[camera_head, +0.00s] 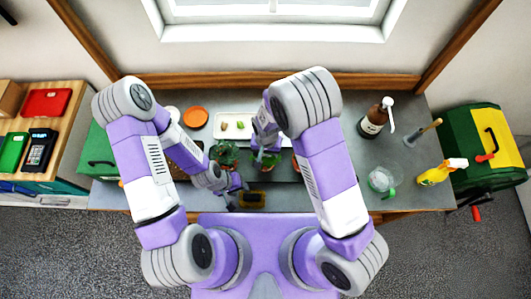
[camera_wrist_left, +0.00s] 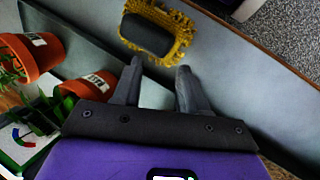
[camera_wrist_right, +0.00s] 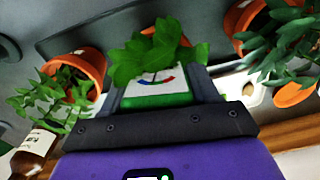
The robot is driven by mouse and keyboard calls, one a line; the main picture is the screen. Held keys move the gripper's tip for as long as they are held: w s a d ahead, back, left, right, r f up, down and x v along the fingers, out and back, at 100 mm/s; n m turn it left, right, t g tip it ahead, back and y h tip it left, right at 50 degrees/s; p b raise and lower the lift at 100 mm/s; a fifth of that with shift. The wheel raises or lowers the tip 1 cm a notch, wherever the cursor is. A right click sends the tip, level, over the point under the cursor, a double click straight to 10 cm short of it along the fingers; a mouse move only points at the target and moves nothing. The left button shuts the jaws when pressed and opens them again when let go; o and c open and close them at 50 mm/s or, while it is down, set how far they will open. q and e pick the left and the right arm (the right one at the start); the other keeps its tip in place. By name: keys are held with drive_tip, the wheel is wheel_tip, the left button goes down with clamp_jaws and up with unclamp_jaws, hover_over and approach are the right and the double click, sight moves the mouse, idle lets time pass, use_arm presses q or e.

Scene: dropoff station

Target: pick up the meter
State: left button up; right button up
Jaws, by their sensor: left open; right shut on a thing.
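The meter (camera_wrist_right: 155,92) is white and green with a red and blue dial arc. In the right wrist view my right gripper (camera_wrist_right: 155,78) is shut on it, and green leaves cover its far end. The meter also shows at the lower left of the left wrist view (camera_wrist_left: 18,142), beside a potted plant. In the head view my right gripper (camera_head: 267,153) is low among the plants, and my arm hides the meter. The head view shows that gripper (camera_head: 238,188) near the counter's front edge.
Terracotta pots (camera_wrist_right: 88,66) with plants crowd around my right gripper. A white tray (camera_head: 222,135) and an orange plate (camera_head: 195,117) lie at the back. A brown pump bottle (camera_head: 373,122), a glass jug (camera_head: 380,181) and a yellow spray bottle (camera_head: 434,175) stand at the right.

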wheel_tip(320, 180, up, 5)
drive_tip(key=p, duration=0.3)
wheel_tip(320, 180, up, 5)
drive_tip(key=shift+f, duration=0.1)
wheel_tip(320, 180, up, 7)
idle(0.9)
